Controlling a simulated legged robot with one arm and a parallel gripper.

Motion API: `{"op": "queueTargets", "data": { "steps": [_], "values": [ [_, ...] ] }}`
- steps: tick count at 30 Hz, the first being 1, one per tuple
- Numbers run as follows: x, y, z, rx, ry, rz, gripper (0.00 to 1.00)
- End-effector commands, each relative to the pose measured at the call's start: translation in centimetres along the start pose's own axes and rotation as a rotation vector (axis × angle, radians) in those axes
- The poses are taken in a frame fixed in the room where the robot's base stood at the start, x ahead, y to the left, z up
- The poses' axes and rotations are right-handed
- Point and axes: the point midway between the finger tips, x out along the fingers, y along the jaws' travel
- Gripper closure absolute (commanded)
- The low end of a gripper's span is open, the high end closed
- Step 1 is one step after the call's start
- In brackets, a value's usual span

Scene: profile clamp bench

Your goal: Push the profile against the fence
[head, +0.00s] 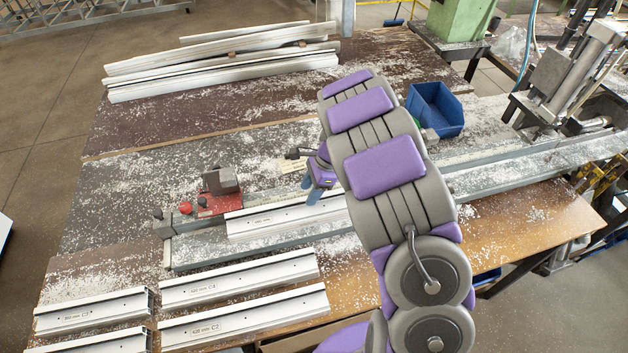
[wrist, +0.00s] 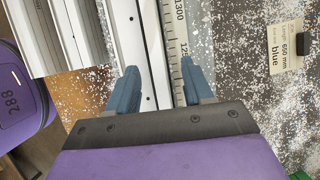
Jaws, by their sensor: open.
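The profile (head: 280,220) is a long white bar lying in the bench channel, right of the red clamp (head: 212,198); my arm hides its right part. In the wrist view the profile (wrist: 133,45) shows small dark holes along its face. The fence (wrist: 174,30), with a ruler scale, runs along its far side; I cannot tell whether they touch. My gripper (head: 312,192) is open over the profile. In the wrist view its blue fingers (wrist: 158,72) stand apart, one over the profile's near side and one by the scale; contact is unclear.
Several loose profiles (head: 235,284) lie in front of the channel, and more bars (head: 225,65) are stacked at the back. A blue bin (head: 435,108) stands beyond my arm. A label card (wrist: 285,50) lies past the scale. White chips cover the bench.

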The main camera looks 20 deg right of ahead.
Motion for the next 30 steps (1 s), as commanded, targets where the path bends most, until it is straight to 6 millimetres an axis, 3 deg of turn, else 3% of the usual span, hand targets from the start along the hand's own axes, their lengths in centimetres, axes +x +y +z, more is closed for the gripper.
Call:
{"op": "queueTargets", "data": {
  "steps": [6, 15, 30],
  "values": [
    [1.41, 0.01, 0.39, -0.003, 0.003, 0.001, 0.49],
    [1.40, -0.04, 0.19, -0.002, 0.001, -0.001, 0.49],
    [1.41, -0.08, 0.23, -0.002, 0.002, -0.001, 0.97]
  ]
}}
